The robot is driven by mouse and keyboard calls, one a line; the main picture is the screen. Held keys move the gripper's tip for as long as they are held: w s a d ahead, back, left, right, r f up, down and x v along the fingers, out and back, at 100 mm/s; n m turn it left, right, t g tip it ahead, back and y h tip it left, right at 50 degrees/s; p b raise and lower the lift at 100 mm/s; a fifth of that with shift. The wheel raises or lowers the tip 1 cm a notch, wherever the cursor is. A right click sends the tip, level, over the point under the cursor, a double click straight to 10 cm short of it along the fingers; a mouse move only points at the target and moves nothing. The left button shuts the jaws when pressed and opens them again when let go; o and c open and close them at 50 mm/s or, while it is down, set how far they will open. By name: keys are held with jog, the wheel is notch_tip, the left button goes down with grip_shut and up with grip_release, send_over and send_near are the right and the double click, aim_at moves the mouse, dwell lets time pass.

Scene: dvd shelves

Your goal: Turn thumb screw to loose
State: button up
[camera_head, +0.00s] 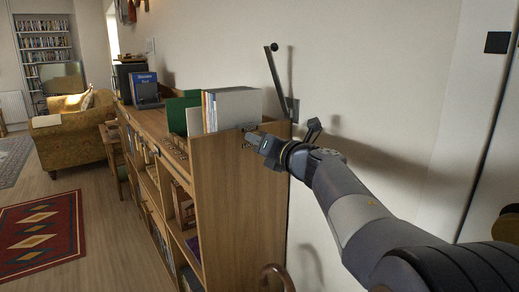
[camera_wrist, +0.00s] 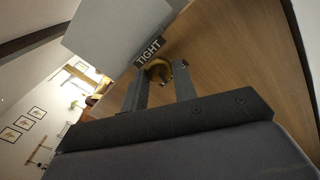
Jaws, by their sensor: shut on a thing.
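The thumb screw (camera_wrist: 159,69) is a round brass-coloured knob on the wooden end panel of the shelf unit (camera_head: 238,210). A dark label reading "TIGHT" (camera_wrist: 149,51) sits beside it in the wrist view. My gripper (camera_wrist: 160,82) is shut on the thumb screw, one finger on each side. In the head view my gripper (camera_head: 254,138) reaches the upper part of the end panel from the right, and the screw is mostly hidden there. I cannot tell the screw's exact turn angle.
White and grey books or folders (camera_head: 232,108) and a green one (camera_head: 180,112) stand on the shelf top above. A dark lever (camera_head: 274,75) rises by the wall behind the panel. A curved brown handle (camera_head: 277,275) is low in front. The floor at left is open, with a red rug (camera_head: 40,238).

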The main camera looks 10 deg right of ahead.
jog(key=shift+f+n+b, duration=0.1)
jog(key=shift+n+b, duration=0.45)
jog(key=shift+n, duration=0.45)
jog(key=o, duration=1)
jog(key=p+v, duration=0.1)
jog(key=v, duration=0.9)
jog(key=shift+s+d, duration=0.2)
jog(key=shift+s, duration=0.15)
